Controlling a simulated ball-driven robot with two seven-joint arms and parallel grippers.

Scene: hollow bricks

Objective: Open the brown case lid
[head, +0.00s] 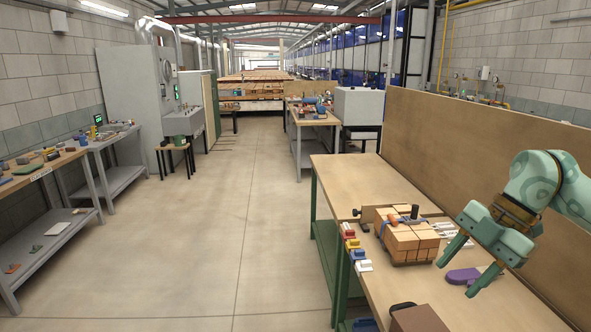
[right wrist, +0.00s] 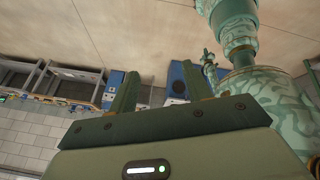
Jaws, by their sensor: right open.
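A brown box-like thing (head: 418,319), which looks like the brown case, sits at the table's near end and is cut off by the bottom edge of the head view. Whether its lid is shut cannot be told. My right gripper (head: 456,279) hangs over the right part of the table, above and to the right of the brown thing, with its fingers apart and nothing between them. The right wrist view shows its two fingers (right wrist: 161,92) apart, with no case in view. My left gripper is not in view in the head view.
The wooden table (head: 345,180) holds a stack of bricks (head: 408,240), a purple object (head: 463,276) near the right gripper, and several small coloured blocks (head: 355,254) on the left edge. A wooden panel (head: 470,140) stands along the table's right side. Open floor lies left.

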